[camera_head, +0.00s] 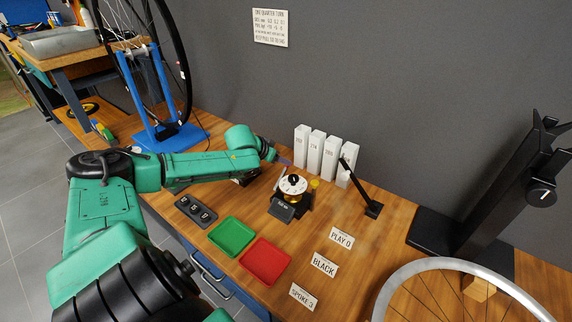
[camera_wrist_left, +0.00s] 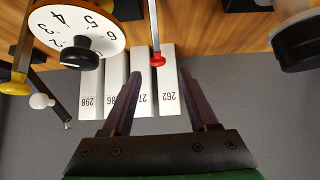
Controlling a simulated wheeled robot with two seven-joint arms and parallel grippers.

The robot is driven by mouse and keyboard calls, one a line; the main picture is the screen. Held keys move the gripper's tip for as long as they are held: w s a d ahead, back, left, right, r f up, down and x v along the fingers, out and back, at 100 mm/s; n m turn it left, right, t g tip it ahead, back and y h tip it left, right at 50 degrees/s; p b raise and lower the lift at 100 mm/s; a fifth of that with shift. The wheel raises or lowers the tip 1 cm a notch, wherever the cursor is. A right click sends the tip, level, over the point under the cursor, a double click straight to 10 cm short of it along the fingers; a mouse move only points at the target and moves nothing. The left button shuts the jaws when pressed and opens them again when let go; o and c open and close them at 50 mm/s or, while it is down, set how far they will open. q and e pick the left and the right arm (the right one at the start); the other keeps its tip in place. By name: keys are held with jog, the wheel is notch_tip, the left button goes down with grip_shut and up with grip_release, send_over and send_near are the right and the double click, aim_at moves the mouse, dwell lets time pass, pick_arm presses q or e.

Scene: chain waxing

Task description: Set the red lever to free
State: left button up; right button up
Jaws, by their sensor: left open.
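I cannot make the lever out in the head view, where the dial (camera_head: 293,184) sits on a small device on the bench. My left gripper (camera_wrist_left: 160,74) is open, and in the picture the red knob lies between and just above its two purple fingertips. I cannot tell whether they touch it. In the head view the left gripper (camera_head: 283,162) is beside the dial. My right gripper is not in view.
Several white labelled boxes (camera_head: 315,153) stand behind the device. A black lever arm (camera_head: 361,187) rises to its right. A green tray (camera_head: 232,236), a red tray (camera_head: 265,262) and label cards (camera_head: 324,265) lie in front. A blue wheel stand (camera_head: 165,132) is at left.

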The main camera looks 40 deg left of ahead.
aim_at(286, 167)
pick_arm(q)
jog(key=b+x, duration=0.1)
jog(key=x, duration=0.4)
jog(key=shift+d, duration=0.2)
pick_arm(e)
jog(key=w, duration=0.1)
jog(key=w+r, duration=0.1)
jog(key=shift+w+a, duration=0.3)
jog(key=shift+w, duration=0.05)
pick_arm(q)
jog(key=shift+r, duration=0.1)
grip_shut()
dwell(0.5)
